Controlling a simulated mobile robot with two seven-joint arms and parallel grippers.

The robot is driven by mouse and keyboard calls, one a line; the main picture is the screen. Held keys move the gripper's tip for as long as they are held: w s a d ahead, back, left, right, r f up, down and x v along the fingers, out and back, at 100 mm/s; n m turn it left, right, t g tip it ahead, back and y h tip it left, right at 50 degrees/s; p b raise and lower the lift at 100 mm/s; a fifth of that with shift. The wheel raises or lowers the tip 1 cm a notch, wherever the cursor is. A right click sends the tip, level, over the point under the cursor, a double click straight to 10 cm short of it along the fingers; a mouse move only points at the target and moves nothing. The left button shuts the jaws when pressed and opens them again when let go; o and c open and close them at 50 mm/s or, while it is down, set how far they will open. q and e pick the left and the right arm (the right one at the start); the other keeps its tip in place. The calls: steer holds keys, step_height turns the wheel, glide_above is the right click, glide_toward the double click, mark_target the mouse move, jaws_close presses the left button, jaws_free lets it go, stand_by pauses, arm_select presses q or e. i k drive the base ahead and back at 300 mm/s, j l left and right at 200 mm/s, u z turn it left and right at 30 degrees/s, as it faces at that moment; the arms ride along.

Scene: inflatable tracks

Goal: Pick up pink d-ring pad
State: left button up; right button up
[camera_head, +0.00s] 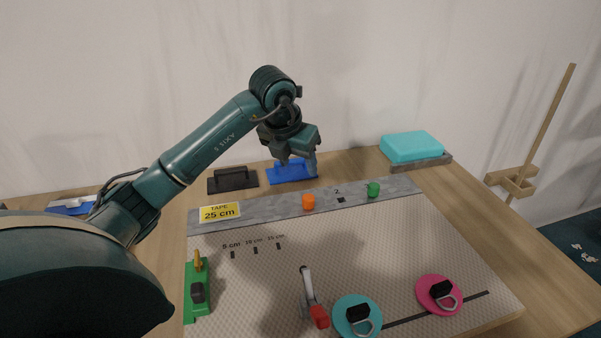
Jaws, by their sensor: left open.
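The pink d-ring pad (427,302) is a round pink disc with a black strap and a metal D-ring. It lies flat on the light patterned board (380,250) at the lower right, across a black line. My left gripper (298,167) is open and empty above the back of the table, near a blue block with a handle. It is far from the pink pad, up and to the left of it. My right gripper does not show.
A teal d-ring pad (343,325) lies left of the pink one, beside a red-tipped tool (309,294). Orange (308,202) and green (374,189) pieces stand on the grey strip. A green tool (197,290) is at left. A turquoise block (412,146) sits at the back right.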

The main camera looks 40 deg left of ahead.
mark_target(437, 294)
steer(key=k+l, duration=0.85)
